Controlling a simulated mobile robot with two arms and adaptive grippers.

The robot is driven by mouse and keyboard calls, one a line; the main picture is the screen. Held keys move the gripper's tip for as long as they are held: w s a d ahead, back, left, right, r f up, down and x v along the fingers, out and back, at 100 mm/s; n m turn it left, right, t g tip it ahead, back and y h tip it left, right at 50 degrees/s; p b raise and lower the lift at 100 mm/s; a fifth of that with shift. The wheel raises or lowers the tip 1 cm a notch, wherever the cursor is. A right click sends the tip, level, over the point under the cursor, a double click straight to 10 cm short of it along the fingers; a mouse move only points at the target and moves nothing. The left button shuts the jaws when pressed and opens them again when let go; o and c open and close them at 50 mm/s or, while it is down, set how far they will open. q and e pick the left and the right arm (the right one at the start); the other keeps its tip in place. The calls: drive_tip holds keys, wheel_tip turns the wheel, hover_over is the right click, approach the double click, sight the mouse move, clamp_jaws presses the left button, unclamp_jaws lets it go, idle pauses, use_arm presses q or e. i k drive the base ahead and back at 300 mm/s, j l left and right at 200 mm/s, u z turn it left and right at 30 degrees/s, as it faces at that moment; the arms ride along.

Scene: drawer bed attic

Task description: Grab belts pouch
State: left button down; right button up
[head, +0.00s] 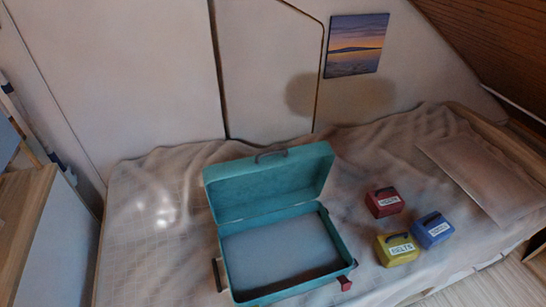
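The belts pouch is a small yellow box-shaped pouch (396,256) with a dark handle on top and a white label that seems to read BELTS. It sits upright on the bed in the head view, to the right of an open teal suitcase (214,178). A blue pouch (433,236) stands close by its right side, and a red pouch (378,208) stands behind it. Both also carry white labels, too small to read surely. Neither of my grippers shows in this view.
The suitcase's lid is raised at the back and its inside looks empty. A small red piece (345,284) is at its front right corner. A pillow (484,172) lies at the right. The bed's blanket (146,236) is clear at the left. A sloped wooden ceiling (500,45) hangs upper right.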

sight(394, 249)
drive_tip(key=z, duration=1.25)
